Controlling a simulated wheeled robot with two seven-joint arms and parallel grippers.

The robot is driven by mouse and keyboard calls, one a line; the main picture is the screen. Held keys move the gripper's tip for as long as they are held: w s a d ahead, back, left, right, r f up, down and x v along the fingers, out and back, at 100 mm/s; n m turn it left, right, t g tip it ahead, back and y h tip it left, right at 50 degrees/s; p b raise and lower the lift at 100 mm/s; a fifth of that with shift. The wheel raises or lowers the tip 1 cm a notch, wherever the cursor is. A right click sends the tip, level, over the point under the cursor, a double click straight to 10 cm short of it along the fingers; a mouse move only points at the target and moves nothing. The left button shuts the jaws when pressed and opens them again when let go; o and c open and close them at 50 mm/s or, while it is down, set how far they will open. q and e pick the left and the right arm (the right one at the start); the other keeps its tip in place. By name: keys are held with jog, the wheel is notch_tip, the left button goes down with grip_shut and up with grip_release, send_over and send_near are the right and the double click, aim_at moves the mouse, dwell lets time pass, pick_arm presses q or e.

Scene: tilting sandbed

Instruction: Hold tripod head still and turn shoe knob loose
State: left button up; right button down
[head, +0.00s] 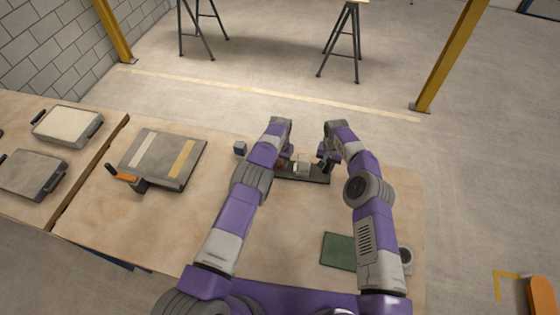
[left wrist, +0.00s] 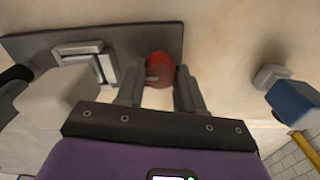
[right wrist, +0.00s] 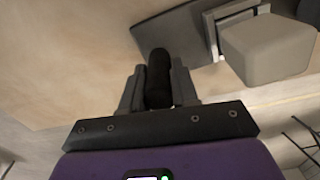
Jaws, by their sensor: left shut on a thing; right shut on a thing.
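The tripod head stands on a dark base plate (head: 291,174) near the far edge of the table. It carries a pale grey block (head: 303,165), a metal clamp (left wrist: 92,62), a red knob (left wrist: 159,66) on the left and a black handle (right wrist: 158,72) on the right. My left gripper (left wrist: 160,90) is shut on the red knob, one finger on each side. My right gripper (right wrist: 158,92) is shut on the upper part of the black handle. In the head view my wrists partly hide the knob and handle.
A small blue block (head: 240,148) sits left of my left wrist. A green mat (head: 338,251) lies at the front right, by a round grey thing (head: 406,255). The table's middle is clear.

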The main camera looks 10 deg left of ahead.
pick_arm(q)
jog(key=n, duration=1.3)
jog(key=shift+n, duration=2.5)
jog(key=o, duration=1.1)
jog(key=shift+c, duration=0.2)
notch_tip(320, 180, up, 12)
